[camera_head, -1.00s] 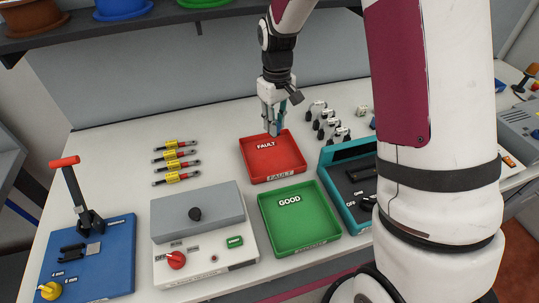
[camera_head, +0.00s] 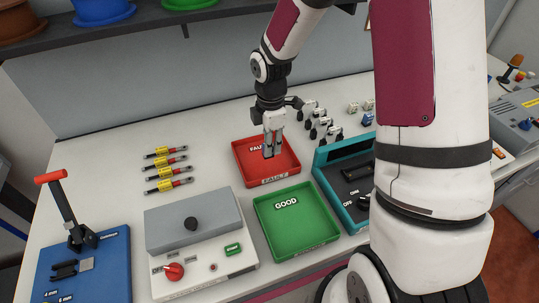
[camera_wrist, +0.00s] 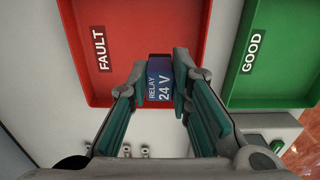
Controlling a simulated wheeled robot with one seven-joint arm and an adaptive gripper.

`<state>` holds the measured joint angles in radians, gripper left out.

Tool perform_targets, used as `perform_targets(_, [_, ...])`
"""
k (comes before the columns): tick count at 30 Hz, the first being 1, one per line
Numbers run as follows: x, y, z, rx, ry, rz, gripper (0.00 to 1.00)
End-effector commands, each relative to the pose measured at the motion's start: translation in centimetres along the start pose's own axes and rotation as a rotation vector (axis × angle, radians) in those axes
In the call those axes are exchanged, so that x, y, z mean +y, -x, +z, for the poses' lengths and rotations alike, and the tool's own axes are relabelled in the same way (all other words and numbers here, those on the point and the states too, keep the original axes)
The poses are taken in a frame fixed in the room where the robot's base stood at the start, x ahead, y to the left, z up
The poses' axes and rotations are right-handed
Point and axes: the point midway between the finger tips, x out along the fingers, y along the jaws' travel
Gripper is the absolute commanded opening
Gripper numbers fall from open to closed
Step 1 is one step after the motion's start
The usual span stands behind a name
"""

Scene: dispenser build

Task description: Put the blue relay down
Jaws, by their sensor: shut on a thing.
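The blue relay (camera_wrist: 160,80), marked "RELAY 24 V", is between the two fingers of my gripper (camera_wrist: 159,82) in the wrist view. My gripper is shut on it and holds it over the red FAULT tray (camera_wrist: 95,75). In the head view my gripper (camera_head: 268,152) points down over the red tray (camera_head: 284,166), and the relay cannot be made out there. Whether the relay touches the tray floor I cannot tell. The green GOOD tray (camera_head: 298,222) lies in front of the red one and looks empty; it also shows in the wrist view (camera_wrist: 265,65).
A grey test box (camera_head: 195,225) with a red knob is left of the green tray. A teal case (camera_head: 335,185) stands to the right.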

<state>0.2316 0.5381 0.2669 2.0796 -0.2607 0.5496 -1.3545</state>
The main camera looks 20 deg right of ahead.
Motion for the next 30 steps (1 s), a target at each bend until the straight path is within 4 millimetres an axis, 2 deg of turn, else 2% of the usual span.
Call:
perform_targets(7, [-0.1, -2.0, 0.0, 0.000, -0.001, -0.002, 0.00])
perform_targets(13, [-0.1, -4.5, 0.0, -0.001, -0.001, -0.002, 0.00])
perform_targets(25, [0.0, -5.1, 0.0, 0.000, -0.003, 0.000, 0.00])
perform_targets(26, [0.0, -5.0, 0.0, 0.000, -0.003, 0.000, 0.26])
perform_targets(27, [0.0, -5.0, 0.0, 0.000, -0.003, 0.000, 0.35])
perform_targets(28, [0.0, -5.0, 0.0, 0.000, -0.003, 0.000, 0.39])
perform_targets(30, [0.0, -5.0, 0.0, 0.000, -0.003, 0.000, 0.39])
